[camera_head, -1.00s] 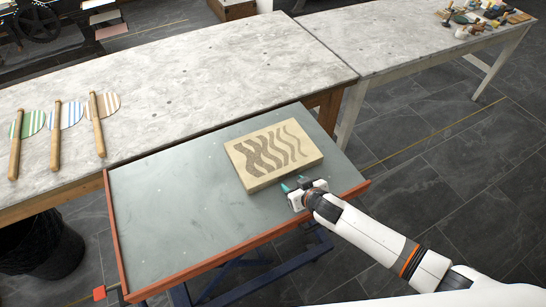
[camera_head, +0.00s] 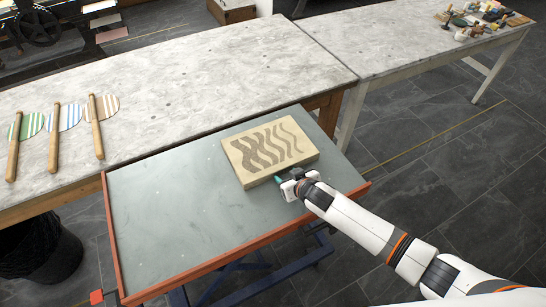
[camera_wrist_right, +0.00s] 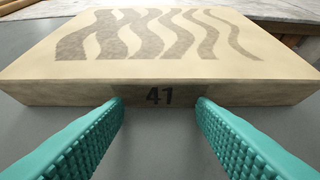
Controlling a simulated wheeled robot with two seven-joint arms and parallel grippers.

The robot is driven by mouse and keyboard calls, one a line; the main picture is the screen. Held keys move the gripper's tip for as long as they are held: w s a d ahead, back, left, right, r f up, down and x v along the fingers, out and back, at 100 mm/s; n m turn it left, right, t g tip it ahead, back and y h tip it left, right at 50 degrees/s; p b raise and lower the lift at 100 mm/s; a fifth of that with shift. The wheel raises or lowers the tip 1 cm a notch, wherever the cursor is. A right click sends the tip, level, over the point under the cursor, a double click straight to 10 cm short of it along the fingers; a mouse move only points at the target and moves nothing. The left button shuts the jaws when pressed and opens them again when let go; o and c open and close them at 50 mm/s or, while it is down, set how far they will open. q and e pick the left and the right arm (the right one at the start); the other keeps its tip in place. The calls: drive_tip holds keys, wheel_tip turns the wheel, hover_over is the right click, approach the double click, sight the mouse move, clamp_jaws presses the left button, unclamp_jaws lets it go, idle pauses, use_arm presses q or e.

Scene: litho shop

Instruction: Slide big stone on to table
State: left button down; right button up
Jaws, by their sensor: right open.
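The big stone (camera_head: 270,150) is a beige slab with dark wavy stripes on top. It lies flat on the grey lift tray (camera_head: 170,220), toward its right side. The marble table (camera_head: 200,80) lies just beyond the tray. My right gripper (camera_head: 279,181) is at the stone's near side. In the right wrist view the stone (camera_wrist_right: 60,92) shows its near face marked 41. The open teal fingers (camera_wrist_right: 160,125) point at that face with nothing between them; I cannot tell whether the tips touch it. My left gripper is not in view.
Several wooden-handled striped paddles (camera_head: 55,135) lie on the table's left part. A second table (camera_head: 390,40) at the right back bears small tools (camera_head: 485,18). The tray has raised orange edges (camera_head: 240,248) on its near and left sides. The marble beyond the stone is clear.

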sight(271, 149)
drive_tip(key=shift+w+a+r+b, duration=0.1)
drive_tip(key=shift+w+a+b, duration=0.15)
drive_tip(key=shift+w, duration=0.4)
drive_tip(key=shift+w+a+r+b, duration=0.1)
drive_tip(key=shift+w+a+b, duration=0.15)
drive_tip(key=shift+w, duration=0.4)
drive_tip(key=shift+w+a+r+b, duration=0.15)
drive_tip(key=shift+w+a, duration=0.2)
drive_tip(key=shift+w, duration=0.3)
drive_tip(key=shift+f, duration=0.1)
drive_tip(key=shift+w, duration=0.1)
drive_tip(key=shift+w+a+b, duration=0.25)
drive_tip(key=shift+w+b, duration=0.15)
drive_tip(key=shift+w, duration=0.1)
drive_tip(key=shift+w+a+b, duration=0.2)
drive_tip(key=shift+w+b, duration=0.2)
drive_tip(key=shift+w, duration=0.1)
drive_tip(key=shift+w+a+f+b, duration=0.1)
drive_tip(key=shift+w+a+b, duration=0.15)
drive_tip(key=shift+w, duration=0.2)
drive_tip(key=shift+w+a+b, duration=0.15)
drive_tip(key=shift+w+b, duration=0.2)
drive_tip(key=shift+w, duration=0.1)
drive_tip(key=shift+w+a+b, duration=0.3)
drive_tip(key=shift+w+b, duration=0.35)
drive_tip(key=shift+w, duration=0.1)
drive_tip(key=shift+w+a+b, duration=0.3)
drive_tip(key=shift+w+b, duration=0.3)
drive_tip(key=shift+w, duration=0.25)
